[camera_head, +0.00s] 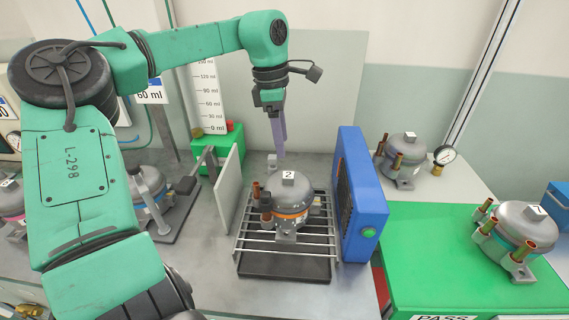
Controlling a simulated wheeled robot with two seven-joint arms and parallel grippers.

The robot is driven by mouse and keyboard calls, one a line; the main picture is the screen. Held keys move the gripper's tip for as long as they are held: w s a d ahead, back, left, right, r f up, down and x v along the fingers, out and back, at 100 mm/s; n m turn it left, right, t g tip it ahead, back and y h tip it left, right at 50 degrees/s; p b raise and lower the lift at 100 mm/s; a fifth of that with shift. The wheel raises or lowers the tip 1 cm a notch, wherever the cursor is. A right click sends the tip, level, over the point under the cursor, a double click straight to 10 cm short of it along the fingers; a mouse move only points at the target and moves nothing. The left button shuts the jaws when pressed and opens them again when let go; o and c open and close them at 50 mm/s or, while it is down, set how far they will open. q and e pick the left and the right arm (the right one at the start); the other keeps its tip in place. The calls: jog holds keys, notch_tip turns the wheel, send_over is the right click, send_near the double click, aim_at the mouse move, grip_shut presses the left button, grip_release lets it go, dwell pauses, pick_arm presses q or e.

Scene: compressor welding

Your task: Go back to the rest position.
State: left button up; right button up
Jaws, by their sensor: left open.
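My left gripper (278,135) comes in from the left on the green arm and points down. Its fingers are open and hold nothing. It hangs above and behind the compressor marked 2 (288,206), apart from it. That compressor is grey with copper stubs and stands upright on a metal rack (282,249). My right gripper is not in view.
A blue box fan (362,200) stands right of the rack, a pale upright plate (228,190) left. A green PASS surface (425,250) bears the compressor marked 1 (520,235). Another compressor (404,157) with a gauge (444,155) stands behind. My arm covers much of the left.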

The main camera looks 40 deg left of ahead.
pick_arm(q)
jog(key=shift+a+r, duration=0.15)
jog(key=shift+r, duration=1.05)
